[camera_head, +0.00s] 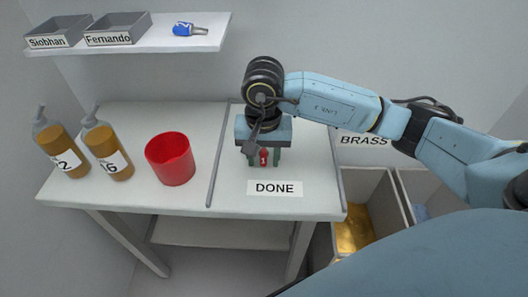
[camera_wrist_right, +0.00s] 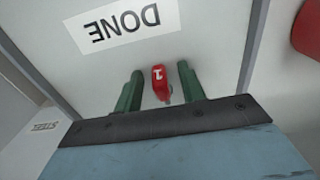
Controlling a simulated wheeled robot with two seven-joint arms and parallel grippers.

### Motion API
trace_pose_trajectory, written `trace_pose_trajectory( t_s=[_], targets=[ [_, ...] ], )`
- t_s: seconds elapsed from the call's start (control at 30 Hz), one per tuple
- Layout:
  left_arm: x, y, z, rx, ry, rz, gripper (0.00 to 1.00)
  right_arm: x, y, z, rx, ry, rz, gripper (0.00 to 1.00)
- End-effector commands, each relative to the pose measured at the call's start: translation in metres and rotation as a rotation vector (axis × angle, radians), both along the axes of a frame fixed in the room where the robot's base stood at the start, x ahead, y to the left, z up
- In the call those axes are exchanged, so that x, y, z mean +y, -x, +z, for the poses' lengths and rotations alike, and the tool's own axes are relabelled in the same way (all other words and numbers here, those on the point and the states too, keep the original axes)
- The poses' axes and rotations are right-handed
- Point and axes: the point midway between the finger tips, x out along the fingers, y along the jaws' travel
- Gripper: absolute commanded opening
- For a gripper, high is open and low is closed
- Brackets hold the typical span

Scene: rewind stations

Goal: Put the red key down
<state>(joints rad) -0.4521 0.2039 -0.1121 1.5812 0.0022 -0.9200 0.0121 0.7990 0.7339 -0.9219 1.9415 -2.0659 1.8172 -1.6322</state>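The red key (camera_head: 263,158) has a white "1" on its head. It is in the DONE section of the white table, just behind the DONE label (camera_head: 274,188). My right gripper (camera_head: 264,160) points down over it. In the right wrist view the red key (camera_wrist_right: 160,82) sits between the two green fingers (camera_wrist_right: 160,88), with a gap on each side, so the gripper is open around it without touching. The key appears to rest on the tabletop; its far end is partly hidden. My left gripper is not in view.
A red cup (camera_head: 170,160) and two amber bottles (camera_head: 60,150) (camera_head: 108,150) stand left of the divider strip (camera_head: 217,160). A shelf (camera_head: 150,38) holds two grey trays and a blue key (camera_head: 188,30). Bins, one by the BRASS label (camera_head: 364,141), stand right of the table.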

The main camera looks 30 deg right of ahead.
Motion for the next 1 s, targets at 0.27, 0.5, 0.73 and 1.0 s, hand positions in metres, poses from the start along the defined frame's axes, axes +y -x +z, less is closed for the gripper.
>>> trace_pose_trajectory(
  t_s=[0.27,0.5,0.73,1.0],
  targets=[
    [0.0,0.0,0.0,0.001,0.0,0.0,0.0,0.0,0.0,0.001,0.0,0.0,0.0,0.23],
    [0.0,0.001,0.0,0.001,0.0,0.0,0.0,0.0,0.0,0.001,0.0,0.0,0.0,0.0],
    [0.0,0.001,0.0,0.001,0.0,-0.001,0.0,0.0,0.0,0.003,-0.001,0.001,0.0,0.0],
    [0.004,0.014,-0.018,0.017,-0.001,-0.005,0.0,0.0,-0.001,0.045,-0.005,0.001,0.0,0.0]
  ],
)
